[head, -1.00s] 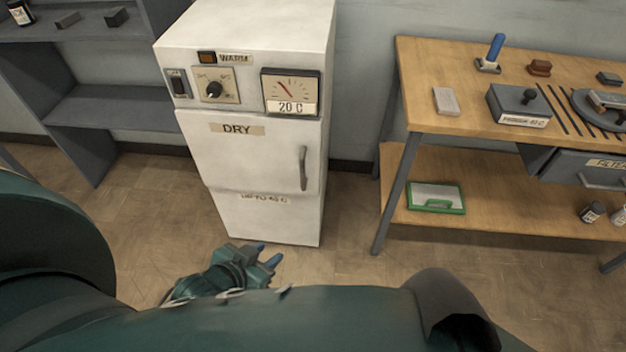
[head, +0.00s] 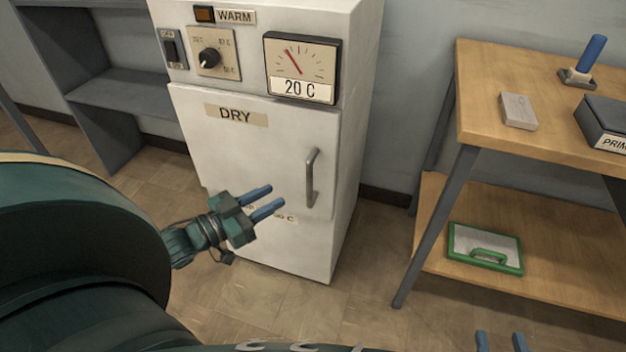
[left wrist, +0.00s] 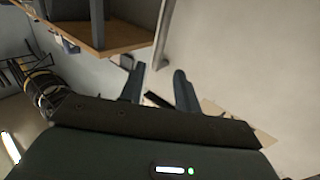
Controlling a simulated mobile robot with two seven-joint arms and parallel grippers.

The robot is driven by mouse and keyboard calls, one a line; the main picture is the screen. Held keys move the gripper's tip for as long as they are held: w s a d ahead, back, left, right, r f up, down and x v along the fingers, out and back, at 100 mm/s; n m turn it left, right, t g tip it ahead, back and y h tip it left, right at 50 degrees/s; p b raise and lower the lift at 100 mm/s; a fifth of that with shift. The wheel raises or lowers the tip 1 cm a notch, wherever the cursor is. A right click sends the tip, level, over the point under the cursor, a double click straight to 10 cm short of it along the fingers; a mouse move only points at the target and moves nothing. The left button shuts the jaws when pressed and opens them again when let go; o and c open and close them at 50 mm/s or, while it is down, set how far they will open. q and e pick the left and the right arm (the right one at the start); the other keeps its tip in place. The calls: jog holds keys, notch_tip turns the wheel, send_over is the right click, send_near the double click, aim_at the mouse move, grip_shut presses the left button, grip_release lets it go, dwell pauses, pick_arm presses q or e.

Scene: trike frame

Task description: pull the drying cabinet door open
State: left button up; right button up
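The white drying cabinet (head: 350,110) stands in the middle of the head view. Its door (head: 240,155), labelled DRY, appears shut. A grey vertical bar handle (head: 312,178) is on the door's right side. My left gripper (head: 277,194) is open and empty in front of the lower door, left of the handle and apart from it, fingers pointing right. In the left wrist view its two fingers (left wrist: 160,80) are spread, with the pale cabinet surface (left wrist: 250,60) on the right and a grey bar, seemingly the handle, ahead. My right gripper (head: 500,336) shows only two separated fingertips at the bottom edge.
A wooden workbench (head: 490,100) with a lower shelf stands right of the cabinet; a green-edged case (head: 485,248) lies on that shelf. Grey shelving (head: 120,95) is on the left. The floor (head: 290,300) before the cabinet is clear.

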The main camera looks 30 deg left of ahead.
aim_at(307, 179)
pick_arm(q)
jog(key=b+x, duration=0.2)
jog(key=x, duration=0.9)
jog(key=shift+f+b, duration=0.1)
jog(key=shift+b, duration=0.3)
pick_arm(e)
jog(key=shift+w+a+r+n+t+y, duration=0.1)
jog(key=shift+a+n+t+y, duration=0.4)
jog(key=shift+n+t+y, duration=0.3)
pick_arm(q)
jog(key=shift+c, duration=0.3)
grip_shut()
jog(key=shift+d, duration=0.1)
